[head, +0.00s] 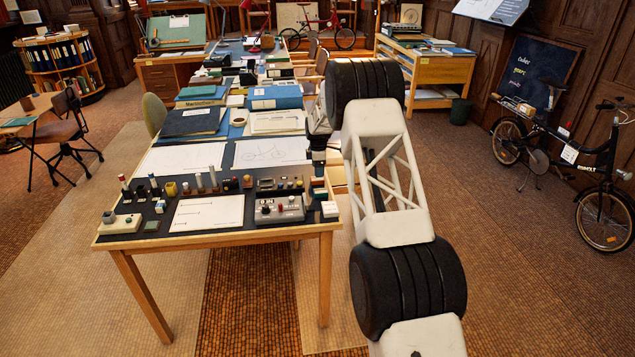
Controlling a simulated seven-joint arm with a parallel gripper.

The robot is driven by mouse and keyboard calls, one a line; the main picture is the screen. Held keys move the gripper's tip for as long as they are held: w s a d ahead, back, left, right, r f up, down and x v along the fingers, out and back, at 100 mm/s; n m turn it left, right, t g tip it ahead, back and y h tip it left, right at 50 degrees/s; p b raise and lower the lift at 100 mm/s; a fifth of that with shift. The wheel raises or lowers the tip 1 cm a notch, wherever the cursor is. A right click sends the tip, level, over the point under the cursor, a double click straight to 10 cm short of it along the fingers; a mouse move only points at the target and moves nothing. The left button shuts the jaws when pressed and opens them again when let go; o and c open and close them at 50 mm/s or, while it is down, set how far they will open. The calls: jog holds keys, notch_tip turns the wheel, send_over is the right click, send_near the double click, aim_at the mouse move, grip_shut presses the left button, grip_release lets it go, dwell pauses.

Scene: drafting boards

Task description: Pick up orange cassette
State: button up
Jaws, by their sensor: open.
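My gripper (319,174) hangs pointing down over the right edge of the near table (245,238), small and dark in the head view. It is open, and I see nothing held in it. I cannot tell the exact gap between the gripper and this item. My arm covers the area to the right of the table.
A grey control box (280,210) and a white block (329,209) stand near the front edge. A white sheet (207,213) lies left of them. Several small knobs, cylinders and blocks crowd the row behind. Books and a blue binder (275,97) stack farther back.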

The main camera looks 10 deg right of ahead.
jog(key=shift+f, duration=0.1)
jog(key=shift+w+f, duration=0.15)
jog(key=shift+f, duration=2.35)
jog(key=c, duration=1)
jog(key=shift+r, duration=0.1)
jog(key=shift+r, duration=1.35)
jog(key=s, duration=0.5)
jog(key=s+r, duration=0.1)
jog(key=s, duration=0.4)
jog(key=s+r, duration=0.1)
jog(key=s, duration=0.5)
jog(key=shift+r+m, duration=0.1)
jog(key=shift+m, duration=0.2)
